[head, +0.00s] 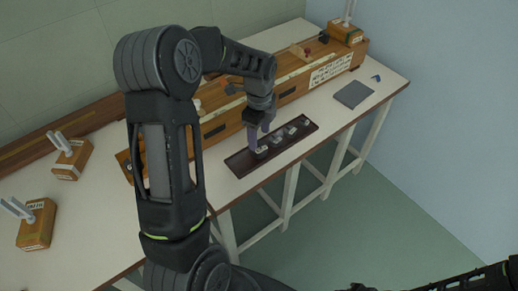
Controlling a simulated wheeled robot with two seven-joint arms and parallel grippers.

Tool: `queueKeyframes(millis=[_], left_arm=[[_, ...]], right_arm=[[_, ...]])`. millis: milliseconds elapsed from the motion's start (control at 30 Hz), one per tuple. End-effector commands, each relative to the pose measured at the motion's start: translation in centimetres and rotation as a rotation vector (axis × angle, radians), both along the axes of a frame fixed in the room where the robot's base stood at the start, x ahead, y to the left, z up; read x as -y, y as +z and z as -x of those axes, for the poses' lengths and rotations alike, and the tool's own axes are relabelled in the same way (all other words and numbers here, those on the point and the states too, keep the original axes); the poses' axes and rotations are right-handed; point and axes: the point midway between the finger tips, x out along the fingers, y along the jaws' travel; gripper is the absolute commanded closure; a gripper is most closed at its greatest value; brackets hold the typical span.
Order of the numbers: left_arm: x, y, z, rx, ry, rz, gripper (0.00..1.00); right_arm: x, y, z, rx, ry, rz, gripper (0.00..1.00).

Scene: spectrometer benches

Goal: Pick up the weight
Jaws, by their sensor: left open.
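A long dark brown tray (239,166) lies near the front edge of the white bench. Several small grey-silver weights sit in a row in it. The nearest weight (262,151) is right at my left gripper's fingertips, and another weight (292,130) sits farther along the row. My left gripper (258,146) points down over the near part of the tray with its jaws open. Its fingers partly cover the nearest weight, and I cannot tell whether they touch it. My right gripper is not visible; only dark arm parts show at the bottom right.
A long wooden instrument (290,87) stands behind the tray on the bench (340,108). A grey flat pad (354,94) lies to the right. Wooden blocks with white prongs (71,160) (36,225) stand at left. Clear bench lies between tray and pad.

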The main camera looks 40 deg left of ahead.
Motion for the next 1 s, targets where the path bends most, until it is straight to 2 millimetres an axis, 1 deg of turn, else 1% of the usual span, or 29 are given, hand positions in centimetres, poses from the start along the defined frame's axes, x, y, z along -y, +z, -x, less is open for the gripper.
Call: queueKeyframes(millis=[133, 233, 433, 533, 633, 1000], left_arm=[[0.0, -0.1, 0.0, -0.001, 0.0, 0.0, 0.41], [0.0, -0.9, 0.1, -0.003, 0.0, 0.0, 0.41], [0.0, -3.8, 0.1, -0.006, 0.0, 0.001, 0.41], [0.0, -4.9, 0.1, -0.004, 0.0, 0.001, 0.41], [0.0, -5.2, 0.0, 0.0, 0.001, 0.0, 0.41], [-0.1, -5.2, 0.0, 0.0, 0.0, 0.0, 0.41]], right_arm=[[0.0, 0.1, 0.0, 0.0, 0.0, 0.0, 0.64], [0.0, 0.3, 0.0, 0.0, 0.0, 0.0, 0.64], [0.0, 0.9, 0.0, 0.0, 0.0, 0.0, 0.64], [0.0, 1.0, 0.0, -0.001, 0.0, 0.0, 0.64], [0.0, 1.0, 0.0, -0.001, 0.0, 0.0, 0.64], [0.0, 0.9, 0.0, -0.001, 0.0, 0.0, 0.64]])
